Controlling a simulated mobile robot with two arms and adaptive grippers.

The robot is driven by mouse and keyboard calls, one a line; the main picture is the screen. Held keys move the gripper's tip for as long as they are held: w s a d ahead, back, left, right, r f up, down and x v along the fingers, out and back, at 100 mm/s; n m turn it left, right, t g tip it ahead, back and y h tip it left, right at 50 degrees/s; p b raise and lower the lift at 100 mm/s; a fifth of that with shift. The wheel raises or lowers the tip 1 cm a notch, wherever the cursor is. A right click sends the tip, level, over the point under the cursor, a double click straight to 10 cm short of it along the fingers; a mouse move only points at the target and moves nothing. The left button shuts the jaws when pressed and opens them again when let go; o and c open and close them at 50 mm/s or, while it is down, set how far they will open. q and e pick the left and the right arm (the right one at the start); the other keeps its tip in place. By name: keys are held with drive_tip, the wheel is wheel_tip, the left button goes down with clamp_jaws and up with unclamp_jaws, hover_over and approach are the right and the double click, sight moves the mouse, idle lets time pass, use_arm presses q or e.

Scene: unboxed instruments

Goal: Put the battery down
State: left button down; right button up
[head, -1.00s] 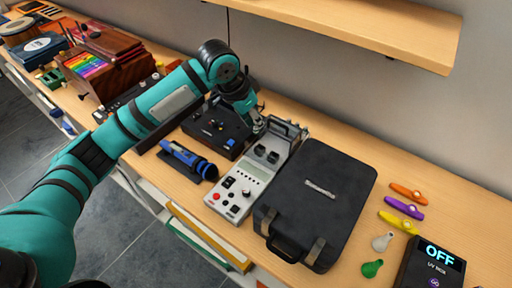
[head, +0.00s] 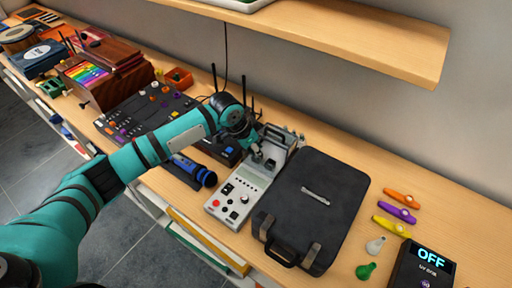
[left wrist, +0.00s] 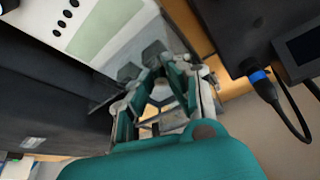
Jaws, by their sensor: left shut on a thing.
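My left gripper (head: 262,160) is shut, low over the back end of a grey instrument (head: 225,205) with a pale screen, knobs and a red button. The battery in its jaws is mostly hidden by the fingers and I cannot make out its shape. I cannot tell whether the battery touches anything. My right gripper is not in view.
A black case (head: 318,200) lies right of the instrument. A blue microphone-like tool (head: 190,170) and a black mixer panel (head: 150,110) are on its left. Three coloured kazoos (head: 398,213) and a box reading OFF (head: 425,268) are at right. A shelf (head: 350,40) overhangs the back.

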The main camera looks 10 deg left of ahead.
use_arm(q)
drive_tip(key=shift+f, duration=0.15)
drive_tip(key=c, duration=1.6)
unclamp_jaws()
drive_tip(key=shift+f, duration=0.1)
drive_tip(key=shift+s+r, duration=0.1)
drive_tip(key=shift+r, duration=0.45)
drive_tip(key=b+v, duration=0.2)
drive_tip(key=v, duration=0.9)
drive_tip(key=shift+r, duration=0.25)
drive_tip(key=shift+s+a, duration=0.1)
